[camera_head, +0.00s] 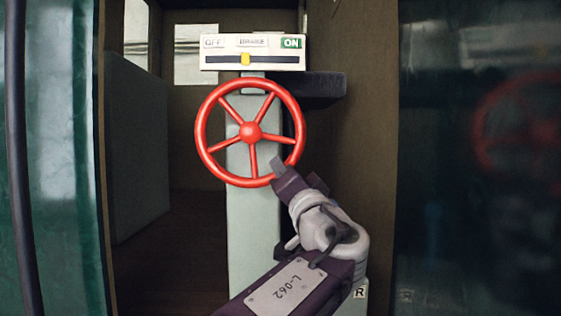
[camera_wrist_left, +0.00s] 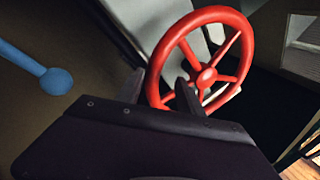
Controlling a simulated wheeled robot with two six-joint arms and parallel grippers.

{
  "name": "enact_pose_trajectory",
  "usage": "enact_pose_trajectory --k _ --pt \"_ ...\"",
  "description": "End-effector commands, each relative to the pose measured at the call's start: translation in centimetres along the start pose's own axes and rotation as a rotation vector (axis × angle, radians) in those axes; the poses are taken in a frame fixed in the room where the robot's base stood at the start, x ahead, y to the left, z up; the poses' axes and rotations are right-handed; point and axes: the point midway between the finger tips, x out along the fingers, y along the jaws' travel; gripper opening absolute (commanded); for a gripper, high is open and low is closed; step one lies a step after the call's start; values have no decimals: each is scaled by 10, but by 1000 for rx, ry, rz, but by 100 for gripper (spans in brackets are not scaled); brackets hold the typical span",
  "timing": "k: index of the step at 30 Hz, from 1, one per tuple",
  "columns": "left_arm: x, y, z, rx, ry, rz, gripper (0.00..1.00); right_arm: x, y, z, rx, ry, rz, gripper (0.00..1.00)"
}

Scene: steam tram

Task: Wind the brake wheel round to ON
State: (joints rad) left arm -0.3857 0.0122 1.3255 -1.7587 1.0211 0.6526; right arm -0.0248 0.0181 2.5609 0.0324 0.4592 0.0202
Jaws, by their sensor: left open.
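The red brake wheel (camera_head: 251,132) has several spokes and a round hub. It stands upright on a pale grey column (camera_head: 250,215). Above it a white indicator plate (camera_head: 220,65) reads OFF at left, BRAKE in the middle and ON in green at right. Its yellow marker (camera_head: 245,59) sits slightly left of the slot's middle. My left gripper (camera_head: 278,165) is at the wheel's lower right rim. In the left wrist view the wheel (camera_wrist_left: 205,75) fills the upper middle, and its rim passes between the parted fingers (camera_wrist_left: 160,90). Contact cannot be told. My right gripper is not seen.
A dark ledge (camera_head: 315,88) juts out behind the wheel's upper right. A glossy dark panel (camera_head: 480,220) at right reflects the wheel. A green panel (camera_head: 65,160) stands at left. The left wrist view shows a blue round-ended rod (camera_wrist_left: 57,80) at left.

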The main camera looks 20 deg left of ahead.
Motion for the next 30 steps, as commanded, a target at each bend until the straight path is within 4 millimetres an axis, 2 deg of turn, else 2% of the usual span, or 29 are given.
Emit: enact_pose_trajectory --k 3,9,13,20,25,30 --pt "29 -4 -2 2 -5 -3 44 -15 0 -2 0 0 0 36" --pt "62 -2 -2 1 -2 0 44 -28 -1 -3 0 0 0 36" --pt "70 -1 0 -1 0 0 44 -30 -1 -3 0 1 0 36" --pt "71 0 0 -1 0 1 44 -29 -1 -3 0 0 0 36" --pt "71 0 0 -1 0 1 0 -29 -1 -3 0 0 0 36" --pt "71 0 0 -1 0 1 0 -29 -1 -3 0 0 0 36"
